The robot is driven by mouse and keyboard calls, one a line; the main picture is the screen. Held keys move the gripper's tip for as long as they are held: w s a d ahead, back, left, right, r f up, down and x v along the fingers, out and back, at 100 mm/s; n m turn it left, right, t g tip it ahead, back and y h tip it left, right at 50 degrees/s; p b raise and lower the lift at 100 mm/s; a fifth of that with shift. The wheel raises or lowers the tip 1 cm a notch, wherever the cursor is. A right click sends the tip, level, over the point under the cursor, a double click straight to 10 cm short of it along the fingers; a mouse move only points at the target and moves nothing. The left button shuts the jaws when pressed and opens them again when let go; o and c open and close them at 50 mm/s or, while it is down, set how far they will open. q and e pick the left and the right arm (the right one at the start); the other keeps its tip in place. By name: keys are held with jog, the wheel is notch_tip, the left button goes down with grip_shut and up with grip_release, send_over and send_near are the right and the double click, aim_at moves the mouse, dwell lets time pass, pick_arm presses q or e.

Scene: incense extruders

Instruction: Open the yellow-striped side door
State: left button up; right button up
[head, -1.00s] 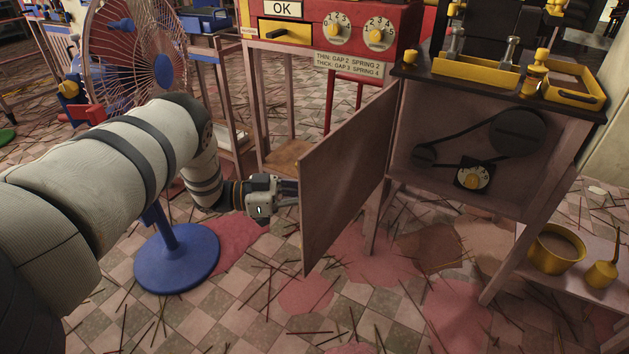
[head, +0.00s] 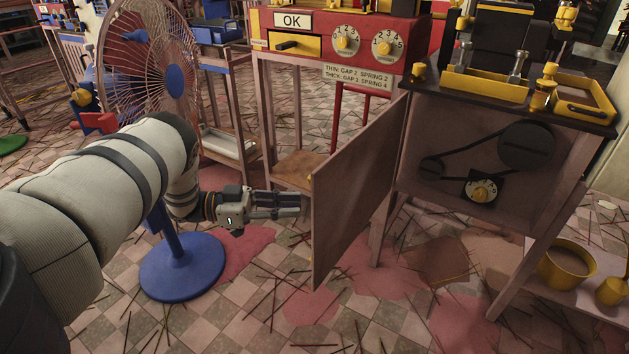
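The side door (head: 352,195) of the machine cabinet stands swung wide open, its plain brown face toward me. No yellow stripes show on this face. The open cabinet (head: 425,140) shows a belt on two dark pulleys and a white dial with a yellow knob (head: 481,191). My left gripper (head: 303,206) is to the left of the door, level with its lower half, its fingers pointing right at the door's free edge. The fingers look close together with nothing visible between them; the tips are near the door's edge, and contact is unclear. My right gripper is out of view.
A blue-based fan (head: 181,266) stands beside my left arm. A red machine (head: 345,45) with dials and an OK sign is behind. Yellow trays (head: 480,85) top the cabinet; a yellow pot (head: 566,256) sits on a low shelf at right. Sticks litter the tiled floor.

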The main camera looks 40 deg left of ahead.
pick_arm(q)
jog(key=v, duration=0.5)
